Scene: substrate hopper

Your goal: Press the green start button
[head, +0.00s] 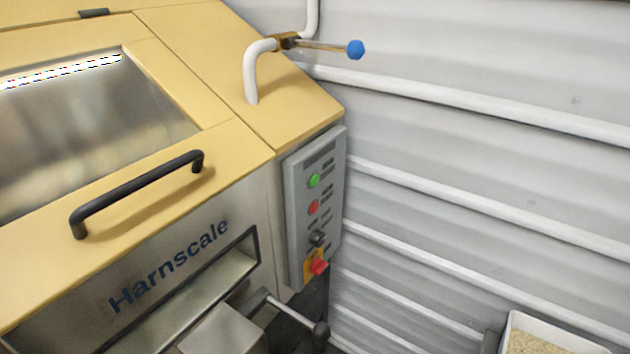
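The green start button (314,180) is a small round button near the top of the grey control panel (296,215) on the right side of the hopper machine. A red button (313,207) sits just below it. Lower down are a black knob (317,239) and a red switch on a yellow plate (319,267). Nothing covers the green button in the head view. Neither of my grippers shows in this view.
The yellow and steel hopper (235,150) has a black bar handle (140,190) on its front. A blue-knobbed valve lever (356,49) sticks out above the panel. A black-knobbed lever (321,329) juts out below. A white bin (512,325) with grainy contents stands lower right.

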